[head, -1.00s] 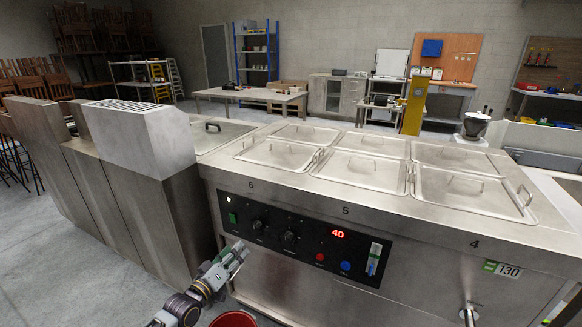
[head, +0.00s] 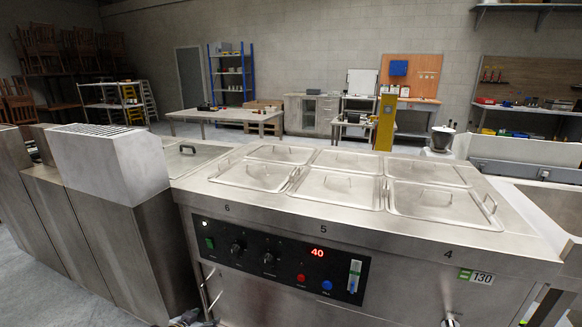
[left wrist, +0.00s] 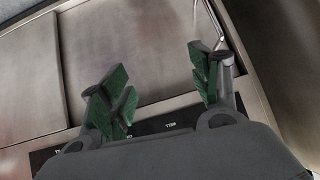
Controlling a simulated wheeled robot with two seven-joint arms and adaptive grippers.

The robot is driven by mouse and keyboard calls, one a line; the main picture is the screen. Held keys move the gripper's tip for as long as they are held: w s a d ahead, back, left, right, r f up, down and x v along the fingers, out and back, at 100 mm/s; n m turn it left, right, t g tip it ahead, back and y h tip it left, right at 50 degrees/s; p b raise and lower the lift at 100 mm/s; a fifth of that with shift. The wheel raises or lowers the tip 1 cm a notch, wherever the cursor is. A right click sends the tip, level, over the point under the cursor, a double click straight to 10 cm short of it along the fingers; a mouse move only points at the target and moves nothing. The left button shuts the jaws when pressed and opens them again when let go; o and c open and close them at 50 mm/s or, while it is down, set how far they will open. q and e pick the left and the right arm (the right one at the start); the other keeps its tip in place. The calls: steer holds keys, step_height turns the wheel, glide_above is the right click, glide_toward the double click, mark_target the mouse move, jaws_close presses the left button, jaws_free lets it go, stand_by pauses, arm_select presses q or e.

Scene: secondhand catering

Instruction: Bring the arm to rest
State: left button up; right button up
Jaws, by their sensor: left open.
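My left gripper (left wrist: 162,82) is open and empty in the left wrist view. Its green-padded fingers are spread in front of the steel front of the bain-marie counter, and a dark labelled strip shows behind them. In the head view only a small bit of my left arm shows at the bottom edge, below the counter's control panel (head: 281,258). The rest of that arm is hidden below the frame. My right arm and gripper are in neither view.
The steel counter (head: 400,238) with several lidded pans fills the middle. A vertical handle (head: 204,290) stands out from its front at the lower left. A steel cabinet (head: 118,230) adjoins on the left. Worktables and shelves stand far behind.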

arm_select(q)
steer(key=s+f+g+y, duration=0.3)
steer(key=s+f+g, duration=0.1)
steer(key=s+f, duration=0.5)
steer(key=s+d+f+g, duration=0.1)
steer(key=s+d+f, duration=0.2)
steer(key=s, duration=0.3)
steer(key=s+d+f+g+h, duration=0.1)
steer(key=s+d+f, duration=0.2)
steer(key=s, duration=0.4)
steer(key=s+d+f+n+g+p, duration=0.1)
steer(key=s+d+f, duration=0.2)
steer(key=s, duration=0.3)
steer(key=shift+s+d+g+h, duration=0.15)
steer(key=shift+s+g+h, duration=0.15)
steer(key=shift+s+g, duration=0.1)
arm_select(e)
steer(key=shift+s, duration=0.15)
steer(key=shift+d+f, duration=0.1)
